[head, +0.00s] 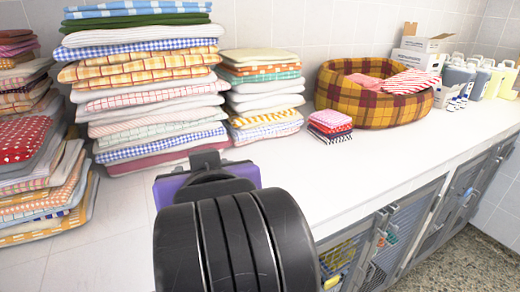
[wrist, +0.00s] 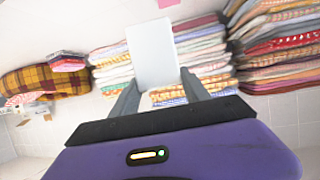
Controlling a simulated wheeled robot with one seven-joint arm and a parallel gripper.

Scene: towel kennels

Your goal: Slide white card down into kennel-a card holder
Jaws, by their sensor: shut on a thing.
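My gripper (wrist: 160,82) is shut on the white card (wrist: 152,52). In the wrist view the card stands out beyond the two grey fingers, with stacks of folded towels behind it. The card and fingertips are hidden in the head view, where my dark arm and purple gripper body hang over the white counter. Grey-framed kennels (head: 402,232) with mesh doors line the front below the counter, at the lower right. I cannot tell which is kennel-a, and I cannot make out its card holder.
Tall towel stacks (head: 145,75) fill the counter's left and back. A small folded pile (head: 330,125), a plaid pet bed (head: 375,108), boxes (head: 420,50) and bottles (head: 478,80) stand farther right. The counter's front strip (head: 365,170) is clear. Speckled floor (head: 470,260) lies before the kennels.

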